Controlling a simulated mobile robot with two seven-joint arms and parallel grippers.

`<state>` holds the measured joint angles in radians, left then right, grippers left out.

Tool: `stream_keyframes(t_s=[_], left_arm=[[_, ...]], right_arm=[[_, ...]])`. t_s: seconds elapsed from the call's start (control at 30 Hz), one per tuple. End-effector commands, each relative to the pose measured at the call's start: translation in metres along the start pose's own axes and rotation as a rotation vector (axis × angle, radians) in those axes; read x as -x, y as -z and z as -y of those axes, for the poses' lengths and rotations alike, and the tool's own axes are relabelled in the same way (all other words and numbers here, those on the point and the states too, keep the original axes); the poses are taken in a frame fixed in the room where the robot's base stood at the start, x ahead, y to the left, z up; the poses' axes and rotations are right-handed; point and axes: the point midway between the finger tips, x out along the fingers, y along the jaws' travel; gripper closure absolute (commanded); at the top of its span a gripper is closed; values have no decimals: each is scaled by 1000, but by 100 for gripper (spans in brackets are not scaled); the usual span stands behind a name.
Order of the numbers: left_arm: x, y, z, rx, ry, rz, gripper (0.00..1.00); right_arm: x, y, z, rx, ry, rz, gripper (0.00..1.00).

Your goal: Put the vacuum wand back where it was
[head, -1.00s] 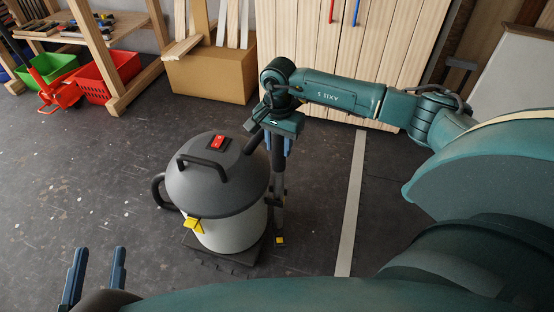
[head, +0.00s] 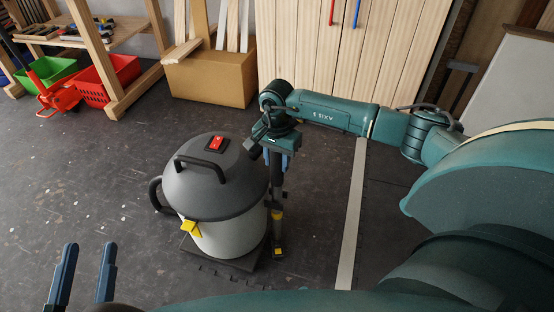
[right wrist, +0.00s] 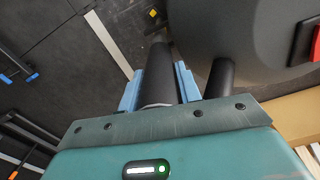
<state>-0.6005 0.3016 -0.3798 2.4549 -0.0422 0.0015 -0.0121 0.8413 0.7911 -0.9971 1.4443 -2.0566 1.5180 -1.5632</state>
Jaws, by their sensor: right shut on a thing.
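The vacuum wand (head: 277,236) is a dark upright tube with yellow parts low down, close beside the right side of the vacuum (head: 228,232). The vacuum has a grey drum, a dark lid and a red switch, and sits on a dark base (head: 246,262). My right gripper (head: 282,165) is shut on the wand's upper part. In the right wrist view the wand (right wrist: 158,75) runs between the blue fingers (right wrist: 160,88). I cannot tell whether the wand's lower end touches the base or floor. My left gripper (head: 86,258) is open and empty at lower left.
A cardboard box (head: 212,78) with wood strips stands behind the vacuum. A red crate (head: 108,84), a green crate (head: 48,76) and a wooden shelf leg (head: 122,92) are at upper left. A pale line (head: 352,215) crosses the floor on the right. Floor left of the vacuum is clear.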

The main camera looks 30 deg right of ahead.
Motion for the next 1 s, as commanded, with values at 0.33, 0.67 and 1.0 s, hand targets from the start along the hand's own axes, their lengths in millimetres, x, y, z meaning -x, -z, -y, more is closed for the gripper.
stream_keyframes(t_s=[0.33, 0.67, 1.0], left_arm=[[0, -1, -1, 3, -3, -1, 64], [-1, 4, -1, -8, -3, -1, 64], [2, 6, 3, -75, 8, 40, 64]], right_arm=[[-1, 0, 0, -1, 0, 0, 44], [12, 1, 0, 0, 2, -1, 44], [83, 1, 0, 0, 3, -2, 44]])
